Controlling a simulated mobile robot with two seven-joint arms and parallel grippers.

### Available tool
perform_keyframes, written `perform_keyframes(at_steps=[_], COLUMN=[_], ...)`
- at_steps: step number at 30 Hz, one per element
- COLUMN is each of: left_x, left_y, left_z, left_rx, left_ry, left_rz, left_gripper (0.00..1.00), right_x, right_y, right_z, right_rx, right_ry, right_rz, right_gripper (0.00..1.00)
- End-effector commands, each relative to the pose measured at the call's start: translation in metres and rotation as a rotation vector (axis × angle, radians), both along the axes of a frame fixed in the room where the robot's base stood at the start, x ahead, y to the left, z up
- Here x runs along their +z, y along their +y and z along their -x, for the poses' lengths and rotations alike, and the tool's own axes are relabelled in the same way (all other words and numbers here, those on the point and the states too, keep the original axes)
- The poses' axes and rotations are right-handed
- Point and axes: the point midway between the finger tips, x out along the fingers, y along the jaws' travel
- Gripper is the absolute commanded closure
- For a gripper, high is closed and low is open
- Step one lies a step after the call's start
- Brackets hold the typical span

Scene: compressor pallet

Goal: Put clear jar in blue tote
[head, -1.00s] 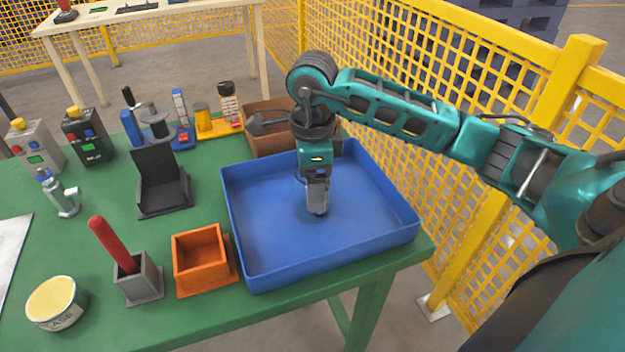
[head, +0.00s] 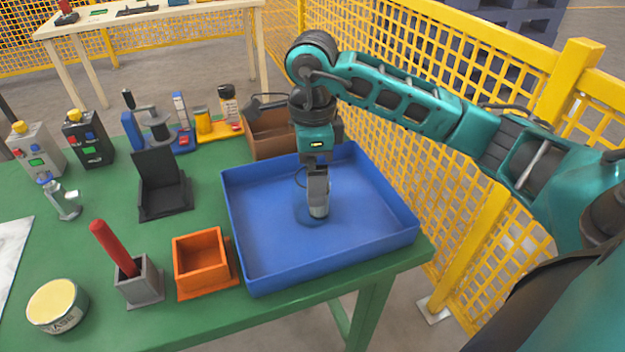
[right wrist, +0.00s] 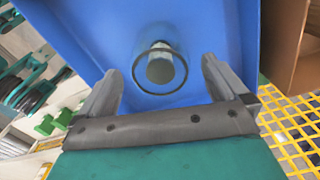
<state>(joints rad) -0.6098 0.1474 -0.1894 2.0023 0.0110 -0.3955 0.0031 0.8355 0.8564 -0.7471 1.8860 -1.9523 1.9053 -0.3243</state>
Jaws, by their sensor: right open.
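The blue tote (head: 262,272) stands at the right end of the green table in the head view. Its floor and walls also show in the right wrist view (right wrist: 100,30). The clear jar (right wrist: 160,68) shows as a see-through round outline inside the tote. In the head view the jar (head: 302,213) is faint and partly hidden by my right gripper. My right gripper (head: 318,208) points down into the tote at the jar. In the right wrist view its two fingers (right wrist: 162,82) are apart, with the jar's outline between them and clear of both. My left gripper is out of view.
An orange bin (head: 203,265) and a grey holder with a red handle (head: 140,285) stand left of the tote. A brown box (head: 268,140) is behind it. A grease tin (head: 57,303) sits front left. Yellow fencing (head: 480,190) runs along the right.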

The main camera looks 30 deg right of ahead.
Motion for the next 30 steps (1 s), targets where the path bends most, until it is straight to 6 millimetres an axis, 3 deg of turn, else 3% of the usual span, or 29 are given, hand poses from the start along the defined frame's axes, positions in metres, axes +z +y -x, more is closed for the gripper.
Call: perform_keyframes(at_steps=[6, 12, 30], left_x=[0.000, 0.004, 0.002], left_y=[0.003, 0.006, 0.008], left_z=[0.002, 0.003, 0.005], left_rx=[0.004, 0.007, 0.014], left_ry=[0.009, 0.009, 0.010], left_rz=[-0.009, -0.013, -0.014], left_gripper=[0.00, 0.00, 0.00], right_x=[0.053, 0.081, 0.088], right_y=[0.000, -0.001, 0.000], right_z=[-0.001, -0.001, 0.000], right_rx=[0.000, -0.001, -0.001], right_ry=[-0.006, -0.003, 0.000], right_rz=[0.000, 0.000, 0.000], right_gripper=[0.00, 0.00, 0.00])
